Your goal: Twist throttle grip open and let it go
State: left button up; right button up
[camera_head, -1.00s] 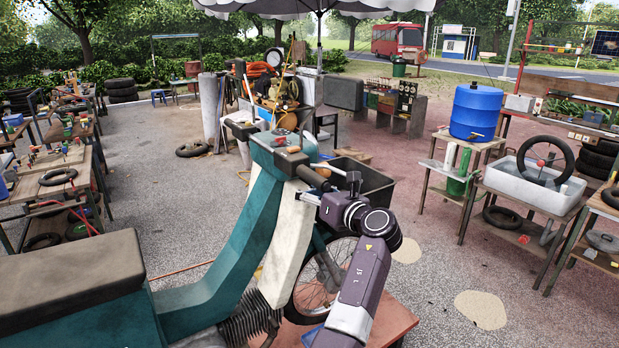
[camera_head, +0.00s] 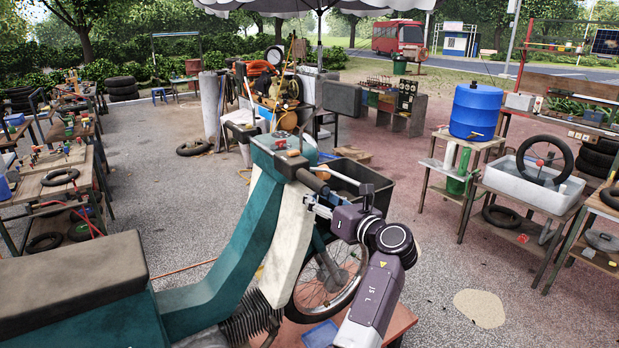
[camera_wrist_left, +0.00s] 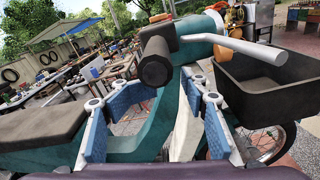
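The throttle grip (camera_head: 312,180) is a black cylinder on the handlebar of a teal and cream moped (camera_head: 262,215). Its round end faces the camera in the left wrist view (camera_wrist_left: 155,65). A silver brake lever (camera_wrist_left: 235,46) runs beside it. My left gripper (camera_head: 316,205) is just below and in front of the grip in the head view, apparently clear of it. In the left wrist view its blue-padded fingers (camera_wrist_left: 165,90) are spread apart with nothing held between them, and the grip is just above the tips. My right gripper is in neither view.
A black basket (camera_head: 372,178) sits at the moped's front, close to my left arm. The moped's dark seat (camera_head: 70,280) is at lower left. Workbenches (camera_head: 65,180) stand at left, and a table with a blue barrel (camera_head: 475,112) at right. The ground between is mostly open.

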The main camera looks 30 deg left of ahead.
pick_arm(q)
jog(key=shift+s+d+r+p, duration=0.15)
jog(key=shift+d+r+p, duration=0.05)
jog(key=shift+d, duration=0.35)
jog(key=shift+s+d+r+p, duration=0.15)
jog(key=shift+d+p, duration=0.05)
jog(key=shift+d, duration=0.3)
jog(key=shift+s+d+r+p, duration=0.15)
jog(key=shift+d+r+p, duration=0.05)
jog(key=shift+d, duration=0.35)
jog(key=shift+s+d+f+p, duration=0.25)
jog(key=shift+s+d+p, duration=0.05)
jog(key=shift+d, duration=0.2)
jog(key=shift+s+d+f+p, duration=0.2)
jog(key=shift+s+d+p, duration=0.1)
jog(key=shift+d, duration=0.2)
